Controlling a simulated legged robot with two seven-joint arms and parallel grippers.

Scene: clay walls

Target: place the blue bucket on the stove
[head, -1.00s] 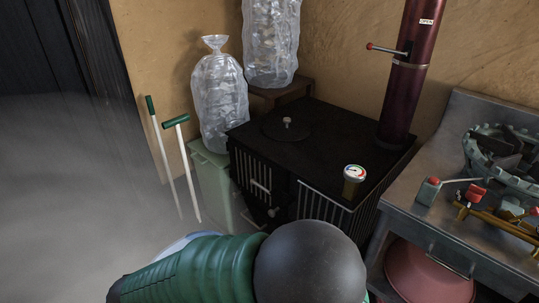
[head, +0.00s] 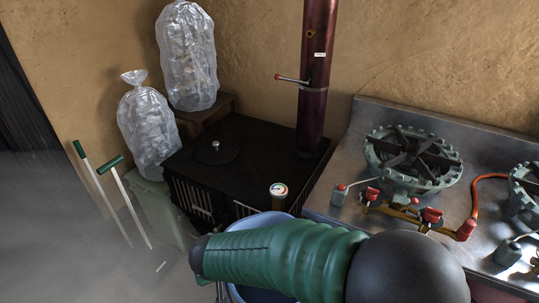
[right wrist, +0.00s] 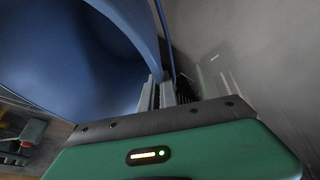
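The blue bucket (head: 262,222) is partly hidden behind my green right arm in the head view, in front of the black stove. In the right wrist view the bucket (right wrist: 75,60) fills the upper left, very near. My right gripper (right wrist: 160,92) has its two fingers on either side of the bucket's edge and looks shut on it. A thin blue strip, perhaps the handle, runs beside the rim. The black stove (head: 245,152) has a flat top with a round lid, a gauge and a dark red flue pipe (head: 316,75). My left gripper is not in view.
A metal counter (head: 350,165) with gas burners (head: 412,158) and red-knobbed valves stands to the right. Clear wrapped bundles (head: 147,130) stand left of the stove. Two green-handled tools (head: 110,165) lean at left. The stove top is mostly clear.

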